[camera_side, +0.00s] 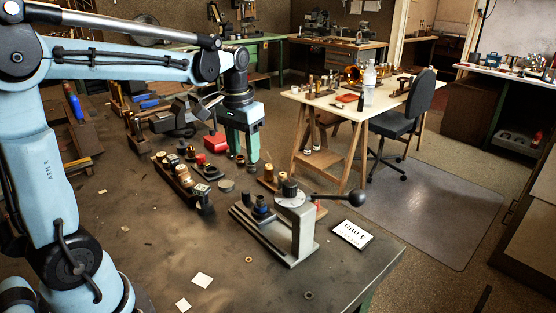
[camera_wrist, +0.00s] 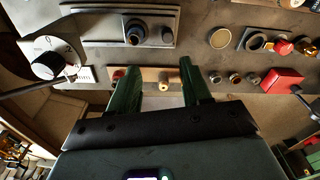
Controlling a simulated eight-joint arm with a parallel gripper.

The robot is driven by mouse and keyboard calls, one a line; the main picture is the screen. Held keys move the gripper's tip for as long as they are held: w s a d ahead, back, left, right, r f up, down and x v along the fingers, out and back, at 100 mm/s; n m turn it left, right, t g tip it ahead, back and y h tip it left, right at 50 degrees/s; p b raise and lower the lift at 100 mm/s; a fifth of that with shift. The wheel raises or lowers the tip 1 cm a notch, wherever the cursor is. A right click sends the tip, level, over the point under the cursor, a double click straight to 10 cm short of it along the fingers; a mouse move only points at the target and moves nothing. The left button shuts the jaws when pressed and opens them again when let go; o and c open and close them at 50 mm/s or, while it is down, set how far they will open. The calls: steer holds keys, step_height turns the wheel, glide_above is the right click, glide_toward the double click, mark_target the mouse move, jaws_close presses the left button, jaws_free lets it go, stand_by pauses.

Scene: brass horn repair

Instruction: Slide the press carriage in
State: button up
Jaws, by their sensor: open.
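The press (camera_side: 302,232) is a grey frame on a flat base near the front right of the bench, with a dial and dark knob on top and a black ball-ended lever to the right. Its carriage area holds a blue-and-dark round piece (camera_side: 261,207) and a small dark post, beside the upright rather than under the dial. In the wrist view, the blue-ringed piece (camera_wrist: 135,33) and dark post (camera_wrist: 168,35) show on the grey plate, right of the dial (camera_wrist: 47,57). My gripper (camera_side: 243,162) is open and empty, behind and left of the press, fingers downward.
A wooden strip with brass pieces (camera_wrist: 163,75) lies between and beyond my fingers. A rack of small parts (camera_side: 180,182) and a red box (camera_side: 216,143) stand left of my gripper. A "4 mm" card (camera_side: 352,233) lies right of the press. The front bench is mostly clear.

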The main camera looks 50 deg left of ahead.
mark_target(246, 191)
steer(key=shift+g, duration=0.4)
steer(key=f, duration=0.4)
steer(key=a+f, duration=0.1)
steer(key=f, duration=0.7)
steer(key=shift+w+a+f, duration=0.3)
steer(key=shift+w+a, duration=0.05)
steer(key=shift+w, duration=0.05)
jaws_close()
